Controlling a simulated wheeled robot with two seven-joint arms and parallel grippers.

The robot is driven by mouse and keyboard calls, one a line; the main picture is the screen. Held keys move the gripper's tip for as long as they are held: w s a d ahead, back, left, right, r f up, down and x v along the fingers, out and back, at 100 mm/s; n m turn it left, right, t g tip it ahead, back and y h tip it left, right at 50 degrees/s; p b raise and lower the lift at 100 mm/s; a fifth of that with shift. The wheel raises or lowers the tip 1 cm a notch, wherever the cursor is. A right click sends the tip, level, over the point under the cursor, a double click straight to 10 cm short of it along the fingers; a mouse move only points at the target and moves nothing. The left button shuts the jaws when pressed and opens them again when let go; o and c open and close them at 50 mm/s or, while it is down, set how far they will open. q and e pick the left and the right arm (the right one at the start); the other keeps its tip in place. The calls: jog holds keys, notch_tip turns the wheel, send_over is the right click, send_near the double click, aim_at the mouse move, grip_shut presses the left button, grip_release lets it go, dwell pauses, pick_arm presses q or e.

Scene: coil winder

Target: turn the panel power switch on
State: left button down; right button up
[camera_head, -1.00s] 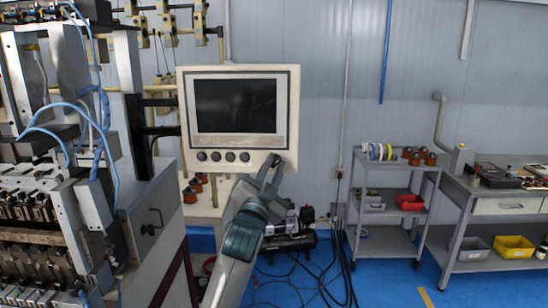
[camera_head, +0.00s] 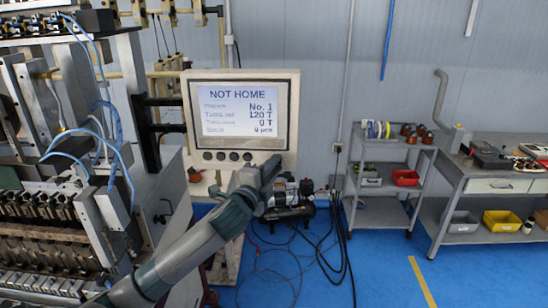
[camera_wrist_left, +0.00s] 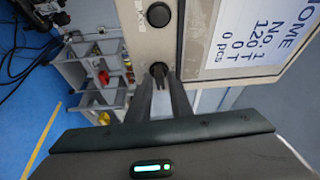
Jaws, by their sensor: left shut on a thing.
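The control panel (camera_head: 188,120) is a cream-framed box with a lit screen (camera_head: 238,110) reading "NOT HOME", "No. 1" and "120 T". Several dark round knobs (camera_head: 221,155) sit in a row below the screen. My left gripper (camera_head: 264,168) is at the panel's lower right, in front of the end of that row. In the left wrist view its fingers (camera_wrist_left: 158,84) are shut on a dark knob, the power switch (camera_wrist_left: 158,68). A neighbouring black knob (camera_wrist_left: 158,14) stands free beside it. In the head view the gripper hides the held switch. My right gripper is not in view.
The coil winder (camera_head: 60,220) with blue tubes fills the left side. A grey shelf cart (camera_head: 385,150) and a workbench (camera_head: 500,180) stand at the right. A compressor (camera_head: 290,195) and black cables lie behind my arm. Blue floor is open at the front right.

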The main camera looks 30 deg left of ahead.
pick_arm(q)
jog(key=shift+a+r+m+p, duration=0.1)
jog(key=shift+r+m+p, duration=0.05)
jog(key=shift+m+p, duration=0.2)
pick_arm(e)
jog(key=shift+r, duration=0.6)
pick_arm(q)
jog(key=c, duration=1.8)
grip_release()
jog(key=shift+w, duration=0.15)
jog(key=shift+f, duration=0.2)
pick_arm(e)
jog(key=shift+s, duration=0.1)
